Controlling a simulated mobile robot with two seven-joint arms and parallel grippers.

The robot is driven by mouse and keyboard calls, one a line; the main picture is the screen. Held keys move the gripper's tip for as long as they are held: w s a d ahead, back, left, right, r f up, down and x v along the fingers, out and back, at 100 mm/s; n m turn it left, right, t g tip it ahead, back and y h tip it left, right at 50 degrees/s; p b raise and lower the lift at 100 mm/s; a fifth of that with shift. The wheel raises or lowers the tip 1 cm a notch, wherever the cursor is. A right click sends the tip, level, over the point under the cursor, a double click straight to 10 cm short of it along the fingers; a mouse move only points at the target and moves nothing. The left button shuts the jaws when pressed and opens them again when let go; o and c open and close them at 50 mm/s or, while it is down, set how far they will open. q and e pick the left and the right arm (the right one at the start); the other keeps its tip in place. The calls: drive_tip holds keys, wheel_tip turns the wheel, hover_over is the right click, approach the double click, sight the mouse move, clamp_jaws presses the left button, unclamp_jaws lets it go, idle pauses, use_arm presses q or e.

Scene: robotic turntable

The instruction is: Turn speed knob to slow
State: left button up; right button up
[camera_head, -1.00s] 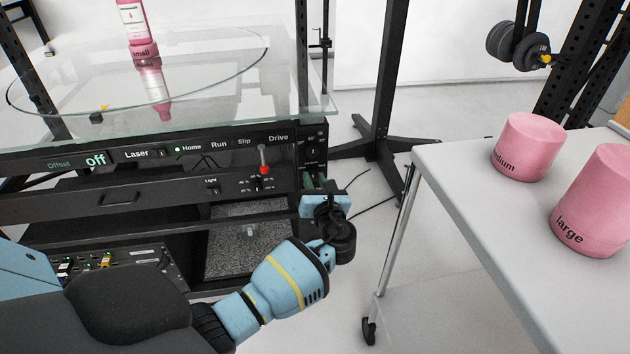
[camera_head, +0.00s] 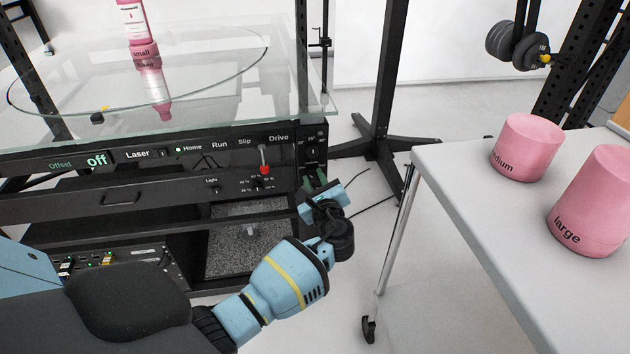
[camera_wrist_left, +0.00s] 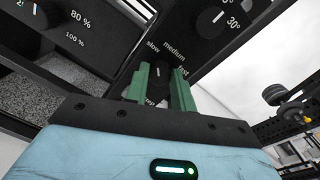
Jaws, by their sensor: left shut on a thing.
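The speed knob (camera_wrist_left: 160,70) is a small black knob on the black front panel (camera_wrist_left: 205,62). In the left wrist view the labels "slow", "medium" and a partly covered "fast" surround it, and a label below is mostly hidden. My left gripper (camera_wrist_left: 161,84) has its two green fingers on either side of the knob and is shut on it. In the head view the left gripper (camera_head: 314,183) is at the panel's right end and hides the knob. The exact pointer direction is hard to tell. My right gripper is not in view.
Another knob with degree marks (camera_head: 312,153) sits just above on the panel. A red-tipped Drive lever (camera_head: 264,169) is to the left. A glass top (camera_head: 215,95) overhangs the panel.

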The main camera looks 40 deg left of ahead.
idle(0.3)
use_arm(q)
drive_tip(key=o, duration=0.9)
drive_tip(key=shift+o, duration=0.5)
drive_tip(key=shift+d, duration=0.1)
drive_tip(key=p+v, duration=0.1)
drive_tip(key=v, duration=0.6)
drive_tip(key=shift+s+d, duration=0.25)
